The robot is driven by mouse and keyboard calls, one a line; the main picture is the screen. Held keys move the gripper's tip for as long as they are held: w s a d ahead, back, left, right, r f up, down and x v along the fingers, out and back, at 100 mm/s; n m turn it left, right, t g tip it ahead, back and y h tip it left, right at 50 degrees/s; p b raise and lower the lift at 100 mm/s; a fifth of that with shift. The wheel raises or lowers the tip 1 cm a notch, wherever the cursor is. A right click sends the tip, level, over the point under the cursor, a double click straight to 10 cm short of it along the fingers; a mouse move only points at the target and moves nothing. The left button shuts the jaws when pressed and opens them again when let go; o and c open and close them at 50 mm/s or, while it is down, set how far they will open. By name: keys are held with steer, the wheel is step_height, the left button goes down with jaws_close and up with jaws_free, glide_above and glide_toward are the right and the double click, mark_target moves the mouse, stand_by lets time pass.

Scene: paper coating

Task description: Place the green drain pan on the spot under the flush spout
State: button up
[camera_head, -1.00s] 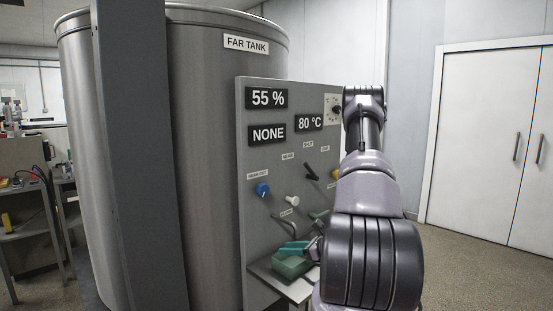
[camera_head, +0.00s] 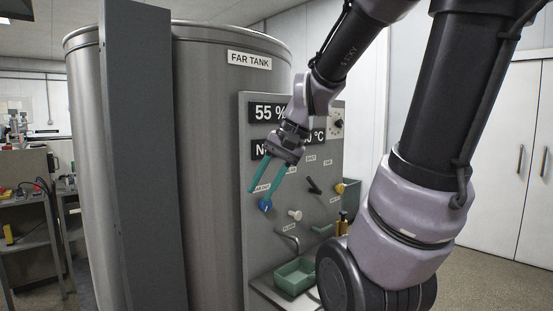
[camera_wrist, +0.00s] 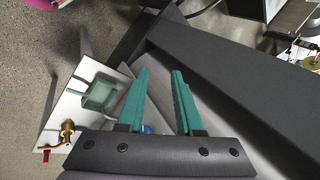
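The green drain pan (camera_head: 296,274) is a shallow open tray, resting upright on the small shelf (camera_head: 268,290) at the foot of the control panel. The flush spout (camera_head: 290,240), a bent pipe below its label, is just above it; in the head view the pan appears beneath the spout, but exact centring cannot be told. The pan also shows in the wrist view (camera_wrist: 97,94). My gripper (camera_head: 262,197) has teal fingers and is well above the pan, in front of the panel's blue knob (camera_head: 265,205). Its fingers (camera_wrist: 160,72) are apart with nothing between them.
The control panel (camera_head: 259,228) carries knobs, levers and displays. Behind it stands the far tank (camera_head: 222,180), with a grey post (camera_head: 150,170) in front. Brass fittings (camera_head: 342,224) sit right of the spout. Floor by the white doors (camera_head: 480,275) is clear.

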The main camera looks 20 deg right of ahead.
step_height(320, 180, up, 7)
steer(key=s+d+n+t+h, duration=0.2)
steer(key=s+t, duration=0.1)
steer(key=shift+f+t+h, duration=0.2)
steer(key=shift+t+h, duration=0.1)
stand_by(1.9)
